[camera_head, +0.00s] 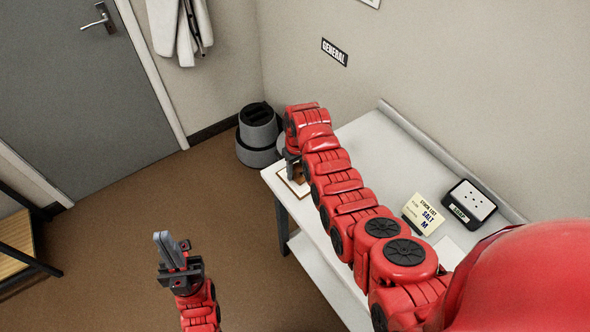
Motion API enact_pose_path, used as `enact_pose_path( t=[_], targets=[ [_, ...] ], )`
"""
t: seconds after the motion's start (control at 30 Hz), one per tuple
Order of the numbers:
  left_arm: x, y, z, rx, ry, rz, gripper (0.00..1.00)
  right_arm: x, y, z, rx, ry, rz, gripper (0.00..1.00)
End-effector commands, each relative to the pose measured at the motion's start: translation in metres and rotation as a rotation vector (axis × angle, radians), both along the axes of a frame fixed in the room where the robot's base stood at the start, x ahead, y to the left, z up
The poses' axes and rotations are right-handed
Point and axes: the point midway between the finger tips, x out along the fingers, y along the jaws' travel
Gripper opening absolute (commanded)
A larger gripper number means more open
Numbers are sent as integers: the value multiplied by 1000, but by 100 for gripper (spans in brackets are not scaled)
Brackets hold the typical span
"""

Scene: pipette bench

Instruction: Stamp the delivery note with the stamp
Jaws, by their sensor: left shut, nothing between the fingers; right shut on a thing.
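My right arm reaches across the white table to its far left end. My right gripper (291,157) points down there and is shut on the stamp (299,171), of which only a small brownish part shows beside the fingers; the arm hides the rest. Below it lies a flat white sheet with a brown border (284,178), seemingly the delivery note, partly covered by the arm. I cannot tell whether the stamp touches it. My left gripper (166,246) is shut and empty, over the brown floor left of the table.
A white paper (448,252) lies nearby. A grey step stool (258,137) stands beyond the table's left end.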

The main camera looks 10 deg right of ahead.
Motion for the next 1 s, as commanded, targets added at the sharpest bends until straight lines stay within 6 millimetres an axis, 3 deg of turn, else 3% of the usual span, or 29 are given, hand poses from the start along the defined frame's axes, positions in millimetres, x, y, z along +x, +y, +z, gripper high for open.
enact_pose_path(
  t=[0.43,1.0],
  targets=[
    [0,0,3,0,0,0,0,0,0,4,0,0,0,0],
    [0,0,28,0,0,0,0,0,0,53,0,0,1,0]
  ],
)
